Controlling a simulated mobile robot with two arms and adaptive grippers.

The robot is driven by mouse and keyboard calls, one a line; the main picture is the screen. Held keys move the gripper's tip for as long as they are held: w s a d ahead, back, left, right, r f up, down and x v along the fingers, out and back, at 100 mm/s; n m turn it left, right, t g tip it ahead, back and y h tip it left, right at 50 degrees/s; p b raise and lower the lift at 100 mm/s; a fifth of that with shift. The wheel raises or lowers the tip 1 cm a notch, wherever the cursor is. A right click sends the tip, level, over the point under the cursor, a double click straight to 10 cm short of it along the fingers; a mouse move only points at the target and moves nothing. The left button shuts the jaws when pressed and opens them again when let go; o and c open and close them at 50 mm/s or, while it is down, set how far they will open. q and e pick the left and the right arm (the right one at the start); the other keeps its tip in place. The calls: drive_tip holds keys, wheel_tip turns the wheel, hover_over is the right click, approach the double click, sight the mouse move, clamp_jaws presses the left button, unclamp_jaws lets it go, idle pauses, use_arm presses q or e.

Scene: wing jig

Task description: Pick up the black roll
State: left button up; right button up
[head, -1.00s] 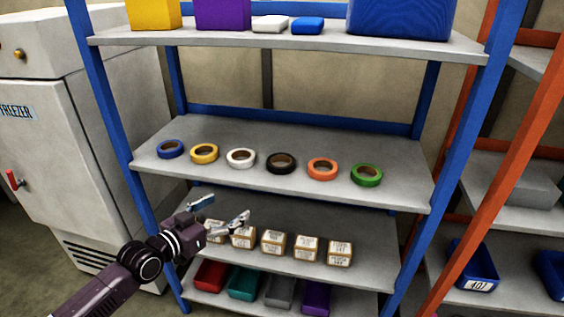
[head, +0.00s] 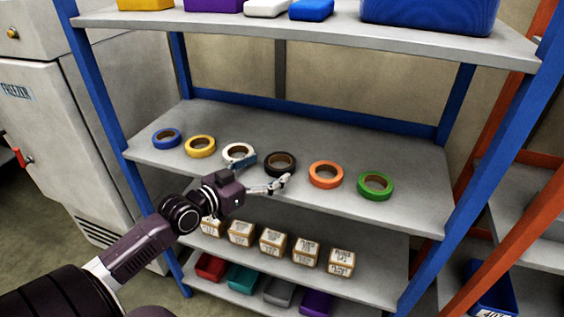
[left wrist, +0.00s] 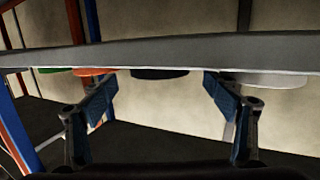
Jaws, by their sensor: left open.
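The black roll (head: 291,168) lies flat on the middle shelf, between a white roll (head: 230,155) and an orange roll (head: 326,182). My left gripper (head: 265,172) is open and empty at the front of the shelf, close to the black roll. One finger shows by the white roll and the other just in front of the black one. In the left wrist view, which appears upside down, the black roll (left wrist: 160,74) shows between the two spread fingers, beyond the shelf edge and partly hidden by it. My right gripper is not in view.
Blue (head: 166,139), yellow (head: 200,147) and green (head: 375,186) rolls share the middle shelf (head: 415,200). Its front edge runs close to my gripper. Labelled boxes (head: 273,242) stand on the shelf below. The upper shelf (head: 300,33) and blue posts frame the space.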

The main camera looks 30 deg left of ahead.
sight(280, 163)
use_arm(q)
drive_tip(key=shift+w, duration=0.4)
drive_tip(key=p+x, duration=0.1)
drive_tip(key=x, duration=0.2)
drive_tip(key=shift+w+f, duration=0.15)
drive_tip(key=shift+w, duration=0.2)
drive_tip(key=shift+w+d+f+p, duration=0.15)
drive_tip(key=shift+w+p, duration=0.15)
drive_tip(key=shift+w, duration=0.15)
drive_tip(key=shift+c, duration=1.4)
drive_tip(key=c, duration=1)
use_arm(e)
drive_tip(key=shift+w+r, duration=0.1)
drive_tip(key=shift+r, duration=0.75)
